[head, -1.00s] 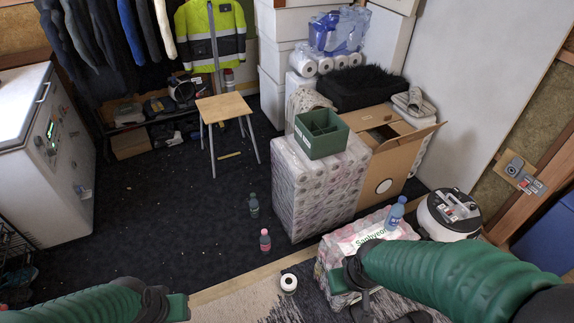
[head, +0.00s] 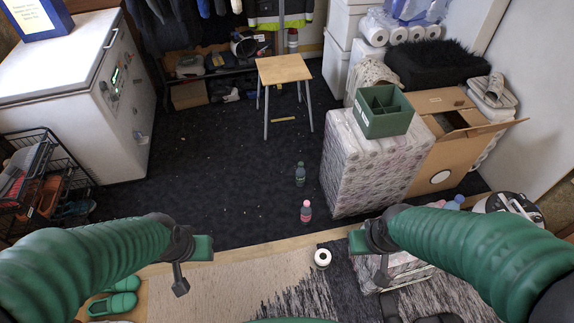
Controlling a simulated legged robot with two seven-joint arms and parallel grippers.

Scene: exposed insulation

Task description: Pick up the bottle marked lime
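A dark greenish bottle (head: 300,174) stands upright on the dark floor in the middle. A pink bottle (head: 306,211) stands just in front of it. A blue bottle (head: 455,202) at the right is mostly hidden behind my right arm. The labels are too small to read, so I cannot tell which is marked lime. My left gripper (head: 194,264) is at lower left, apart from the bottles. My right gripper (head: 372,254) is at lower right, in front of the wrapped pack. Neither visibly holds anything; their finger openings are unclear.
A wooden stool (head: 284,70) stands behind the bottles. A wrapped stack of rolls (head: 345,172) bears a green crate (head: 384,124), beside an open cardboard box (head: 440,150). A white roll (head: 322,258) lies in front. A freezer (head: 110,110) and wire rack (head: 40,180) are left. Dark floor left of the bottles is clear.

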